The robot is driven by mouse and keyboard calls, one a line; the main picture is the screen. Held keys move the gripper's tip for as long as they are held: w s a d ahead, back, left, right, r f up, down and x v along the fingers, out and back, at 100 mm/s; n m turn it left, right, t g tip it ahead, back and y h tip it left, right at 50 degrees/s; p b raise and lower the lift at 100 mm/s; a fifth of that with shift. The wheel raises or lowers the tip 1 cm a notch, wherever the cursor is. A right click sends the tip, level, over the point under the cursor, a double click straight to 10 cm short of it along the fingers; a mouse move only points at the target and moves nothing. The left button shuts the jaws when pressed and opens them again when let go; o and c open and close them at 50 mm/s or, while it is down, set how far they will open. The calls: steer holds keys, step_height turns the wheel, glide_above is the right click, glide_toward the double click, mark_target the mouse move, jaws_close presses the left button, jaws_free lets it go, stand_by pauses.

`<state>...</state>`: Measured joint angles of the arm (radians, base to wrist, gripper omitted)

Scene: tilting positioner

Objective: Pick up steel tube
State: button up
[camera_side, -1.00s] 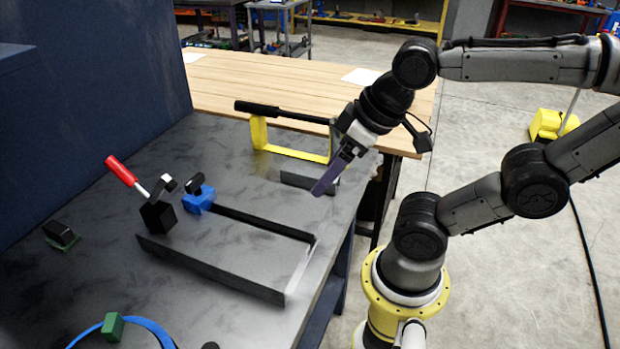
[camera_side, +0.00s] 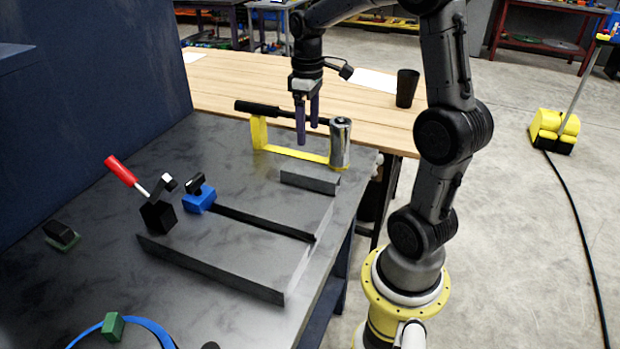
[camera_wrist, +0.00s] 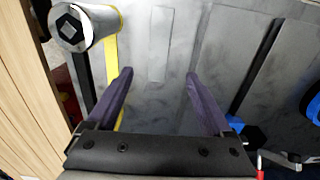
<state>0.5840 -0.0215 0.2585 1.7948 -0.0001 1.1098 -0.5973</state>
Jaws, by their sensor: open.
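A shiny steel tube (camera_side: 340,143) stands upright at the right end of the yellow bracket (camera_side: 300,154) in the side view. In the wrist view the tube (camera_wrist: 88,27) is at the upper left, its end with a dark opening facing me. My gripper (camera_side: 307,133) points down, with its purple fingers apart and nothing between them. It is left of the tube and above the bracket, not touching the tube. In the wrist view my gripper (camera_wrist: 158,75) has the tube outside its left finger.
A black bar (camera_side: 270,109) runs along the bracket's top. A grey block (camera_side: 310,179) lies in front of the bracket. A red-handled clamp (camera_side: 122,171) and a blue clamp (camera_side: 199,199) are on the grey plate. A black cup (camera_side: 407,88) stands on the wooden table behind.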

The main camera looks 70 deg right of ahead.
mark_target(310, 171)
steer(key=f, duration=1.3)
steer(key=shift+s+d+f, duration=0.1)
steer(key=shift+s+f, duration=0.1)
steer(key=shift+f, duration=0.2)
jaws_close()
steer(key=shift+r, duration=0.1)
stand_by(0.8)
